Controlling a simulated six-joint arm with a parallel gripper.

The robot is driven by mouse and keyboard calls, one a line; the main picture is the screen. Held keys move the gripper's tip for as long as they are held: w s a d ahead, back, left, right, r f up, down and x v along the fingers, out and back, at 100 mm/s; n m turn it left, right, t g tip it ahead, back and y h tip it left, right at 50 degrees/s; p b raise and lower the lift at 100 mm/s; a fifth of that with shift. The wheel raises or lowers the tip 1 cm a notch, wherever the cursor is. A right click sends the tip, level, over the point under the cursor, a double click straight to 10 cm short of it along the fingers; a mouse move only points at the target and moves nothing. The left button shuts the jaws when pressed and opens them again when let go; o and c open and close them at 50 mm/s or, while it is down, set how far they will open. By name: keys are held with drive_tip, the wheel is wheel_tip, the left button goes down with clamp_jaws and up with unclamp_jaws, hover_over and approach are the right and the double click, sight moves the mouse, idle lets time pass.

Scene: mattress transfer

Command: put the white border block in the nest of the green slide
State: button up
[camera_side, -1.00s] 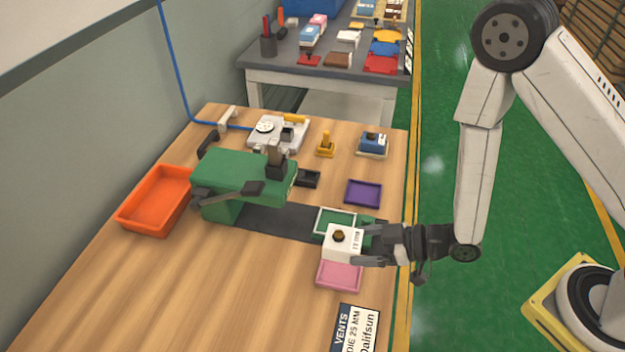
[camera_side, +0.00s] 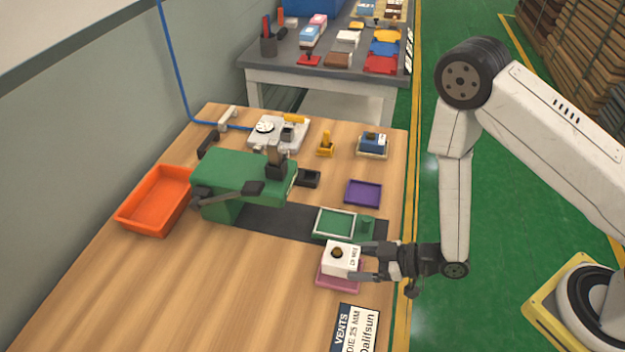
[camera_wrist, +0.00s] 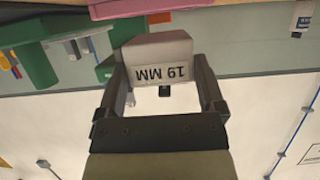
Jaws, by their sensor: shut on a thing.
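My gripper (camera_side: 362,262) is shut on a white block (camera_side: 340,258) with a dark brown knob on top and a printed label. The block is upright over the pink tray (camera_side: 328,282) and covers most of it; I cannot tell whether it touches. In the wrist view the block (camera_wrist: 158,50) sits between both fingers (camera_wrist: 160,66), and its label reads 19 MM upside down. The green slide (camera_side: 366,226) lies just behind the block, at the end of a dark track. Its nest, framed by a white border (camera_side: 318,222), looks empty, with a green floor.
A green press (camera_side: 235,172) stands left of the slide, beside an orange bin (camera_side: 155,202). A purple tray (camera_side: 363,192) and a blue block (camera_side: 373,143) on a pale tray are behind. A label plate (camera_side: 356,328) is in front. Table front left is clear.

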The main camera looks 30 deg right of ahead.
sight(361, 269)
drive_tip(key=shift+f, duration=1.4)
drive_tip(key=shift+f, duration=0.15)
drive_tip(key=o, duration=1)
drive_tip(key=shift+v, duration=3.9)
drive_tip(key=shift+s+a, duration=0.1)
